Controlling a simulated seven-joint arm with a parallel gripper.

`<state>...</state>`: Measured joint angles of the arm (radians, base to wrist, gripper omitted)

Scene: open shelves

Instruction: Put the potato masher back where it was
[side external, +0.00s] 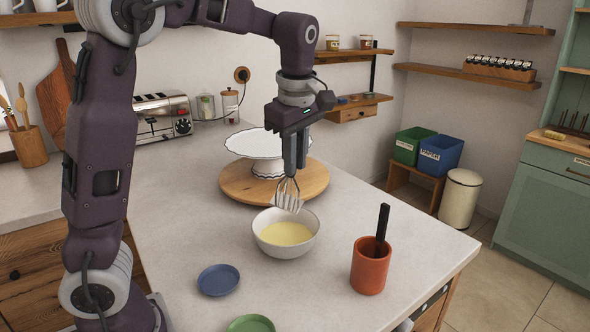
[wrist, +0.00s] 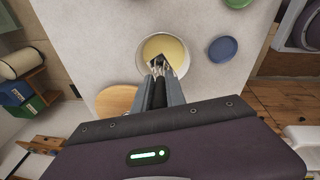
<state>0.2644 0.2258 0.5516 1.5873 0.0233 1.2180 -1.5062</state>
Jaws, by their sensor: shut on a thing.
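The potato masher (side external: 287,196) hangs head down from my gripper (side external: 292,165), its wire head pointing at the bowl. My gripper is shut on its handle, which the fingers mostly hide. The masher head also shows in the wrist view (wrist: 157,68), just past the fingertips (wrist: 160,92). The white bowl (side external: 265,243) holds a pale yellow mash or liquid (side external: 285,233); the masher head is over its back rim, and I cannot tell whether it touches. An orange-red crock (side external: 371,268) stands to the right with a black-handled utensil (side external: 382,224) in it.
A white cake stand (side external: 266,145) stands on a round wooden board (side external: 235,183) behind the masher. A blue saucer (side external: 218,280) and a green saucer (side external: 251,324) lie in front. The counter between bowl and crock is clear. A toaster (side external: 163,117) stands at the back left.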

